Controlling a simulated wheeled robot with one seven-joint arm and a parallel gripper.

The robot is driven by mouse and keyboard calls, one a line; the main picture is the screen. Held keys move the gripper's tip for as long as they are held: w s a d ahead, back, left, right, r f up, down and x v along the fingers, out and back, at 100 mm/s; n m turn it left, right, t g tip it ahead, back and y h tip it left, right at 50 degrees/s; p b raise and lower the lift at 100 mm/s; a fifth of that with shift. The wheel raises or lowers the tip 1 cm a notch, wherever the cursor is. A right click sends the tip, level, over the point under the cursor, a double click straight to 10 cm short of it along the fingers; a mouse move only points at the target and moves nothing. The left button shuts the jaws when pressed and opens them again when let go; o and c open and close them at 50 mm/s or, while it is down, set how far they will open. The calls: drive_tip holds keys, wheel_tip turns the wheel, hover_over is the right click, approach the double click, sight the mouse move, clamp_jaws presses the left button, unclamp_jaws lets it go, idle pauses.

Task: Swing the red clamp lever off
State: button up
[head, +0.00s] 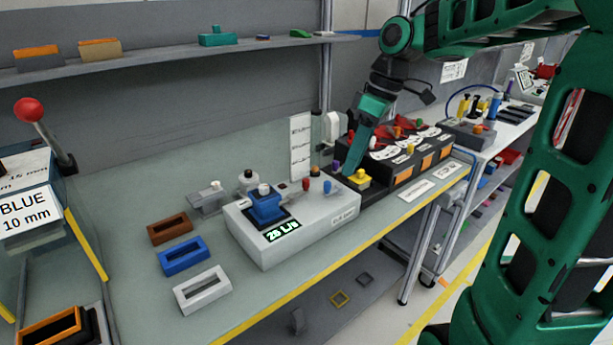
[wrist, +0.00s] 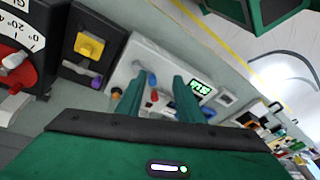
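A small red lever (head: 305,184) stands on the top of the light grey module (head: 318,222), between a blue-capped lever (head: 327,187) and a blue block (head: 265,207). In the wrist view the red lever (wrist: 154,96) shows in the gap between my fingers, with the blue-capped lever (wrist: 151,78) close by. My gripper (head: 352,170) is over the right end of the module, near a yellow block. In the wrist view my gripper (wrist: 160,78) has its two green fingers apart with nothing held. Whether the fingers touch anything cannot be told.
A yellow block (head: 359,178) and a dark panel with red dials (head: 390,148) stand right of the module. Brown, blue and white frames (head: 202,289) lie to its left. A red-balled lever (head: 28,110) stands at far left. The front bench strip is clear.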

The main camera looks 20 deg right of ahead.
sight(306, 179)
drive_tip(key=w+a+r+n+g+y, duration=0.1)
drive_tip(key=w+a+r+n+y, duration=0.2)
drive_tip(key=w+n, duration=0.5)
drive_tip(key=shift+n+h, duration=0.6)
drive_tip(key=shift+h, duration=0.1)
drive_tip(key=x, duration=1.1)
drive_tip(key=shift+s+a, duration=0.35)
drive_tip(key=shift+a, duration=0.1)
clamp_jaws()
